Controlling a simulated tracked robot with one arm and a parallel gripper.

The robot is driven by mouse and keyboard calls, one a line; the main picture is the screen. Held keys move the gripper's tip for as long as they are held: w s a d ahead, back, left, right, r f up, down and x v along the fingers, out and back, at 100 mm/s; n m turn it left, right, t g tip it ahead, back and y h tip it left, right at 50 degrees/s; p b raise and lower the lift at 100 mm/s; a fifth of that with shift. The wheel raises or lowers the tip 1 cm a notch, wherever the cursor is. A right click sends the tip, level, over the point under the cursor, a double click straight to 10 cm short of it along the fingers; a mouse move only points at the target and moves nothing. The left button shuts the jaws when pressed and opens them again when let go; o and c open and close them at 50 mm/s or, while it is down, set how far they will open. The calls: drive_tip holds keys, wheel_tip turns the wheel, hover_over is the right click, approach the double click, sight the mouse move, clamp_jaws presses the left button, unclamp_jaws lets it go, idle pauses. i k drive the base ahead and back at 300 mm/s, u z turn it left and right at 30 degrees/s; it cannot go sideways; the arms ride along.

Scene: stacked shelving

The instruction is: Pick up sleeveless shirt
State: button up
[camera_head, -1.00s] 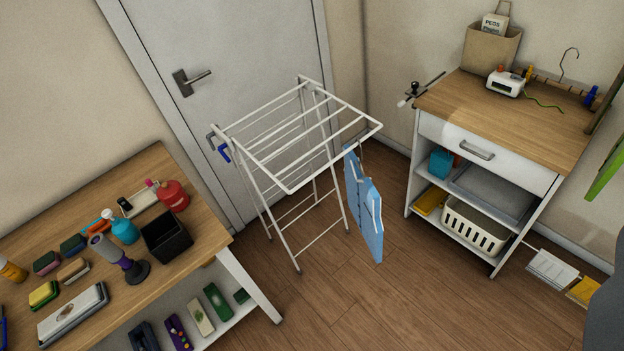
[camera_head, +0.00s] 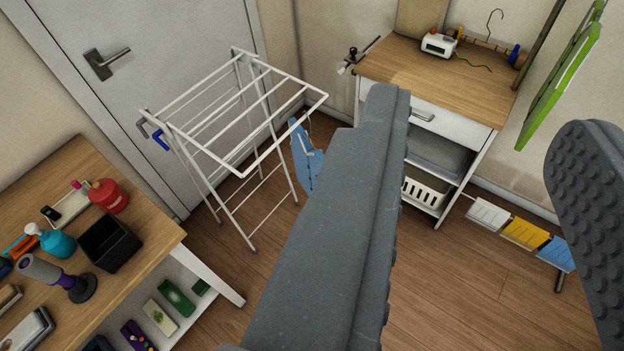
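I cannot tell for sure which of these is the sleeveless shirt. My gripper (camera_head: 488,115) has its two grey fingers wide apart, with nothing between them. Its left finger crosses the middle of the view, and its studded right finger is at the right edge.
A wooden workbench (camera_head: 150,232) with bottles and a black box stands at the left. A wood-topped cabinet (camera_head: 400,62) with a white basket (camera_head: 427,192) stands at the back right. White, yellow and blue sheets (camera_head: 525,233) hang low at the right. Floor (camera_head: 470,290) is clear below them.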

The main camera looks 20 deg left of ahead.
sight(307, 160)
drive_tip(key=u, duration=0.05)
drive_tip(key=i, duration=1)
drive_tip(key=z, duration=0.05)
